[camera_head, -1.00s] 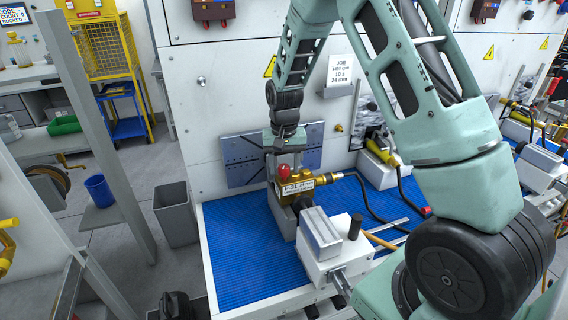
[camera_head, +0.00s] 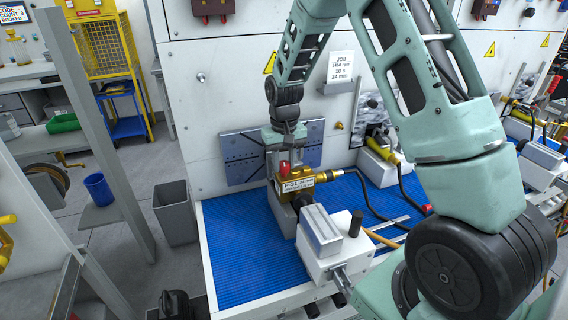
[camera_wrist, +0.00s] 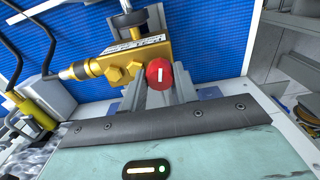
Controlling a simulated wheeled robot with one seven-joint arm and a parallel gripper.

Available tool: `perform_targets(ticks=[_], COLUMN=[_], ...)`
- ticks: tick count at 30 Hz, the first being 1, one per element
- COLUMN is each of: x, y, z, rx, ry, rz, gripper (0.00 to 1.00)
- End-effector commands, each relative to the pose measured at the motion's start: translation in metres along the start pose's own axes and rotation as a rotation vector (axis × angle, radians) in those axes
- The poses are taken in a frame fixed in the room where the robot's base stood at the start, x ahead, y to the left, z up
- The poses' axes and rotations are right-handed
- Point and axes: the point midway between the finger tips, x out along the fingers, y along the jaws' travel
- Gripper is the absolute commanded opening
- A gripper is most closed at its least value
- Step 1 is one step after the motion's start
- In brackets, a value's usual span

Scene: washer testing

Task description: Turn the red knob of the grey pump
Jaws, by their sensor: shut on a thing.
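The red knob (camera_wrist: 159,74), round with a white line on its face, sits on a brass-yellow valve block (camera_wrist: 118,67). In the head view the knob (camera_head: 289,168) shows above the block (camera_head: 299,184), which carries a white label starting "P-". The block looks brass, not grey; a grey body (camera_head: 284,212) stands below it. My gripper (camera_wrist: 160,88) is shut on the knob, one finger on each side. In the head view my gripper (camera_head: 285,158) comes down from above, and its fingers partly hide the knob.
A light-grey vise-like box (camera_head: 322,243) with a dark post stands just in front of the block. A black hose (camera_head: 375,208) runs right from it. The blue mat (camera_head: 240,255) is clear on the left. A slotted metal plate (camera_head: 240,158) is on the wall behind.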

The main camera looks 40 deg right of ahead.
Motion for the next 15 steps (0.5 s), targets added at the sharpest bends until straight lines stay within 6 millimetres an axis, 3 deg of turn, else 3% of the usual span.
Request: perform_targets(ticks=[15], x=[-0.0007], y=[0.0006], z=[-0.0008], rx=[-0.476], ry=[0.002], rz=[0.0], gripper=[0.07])
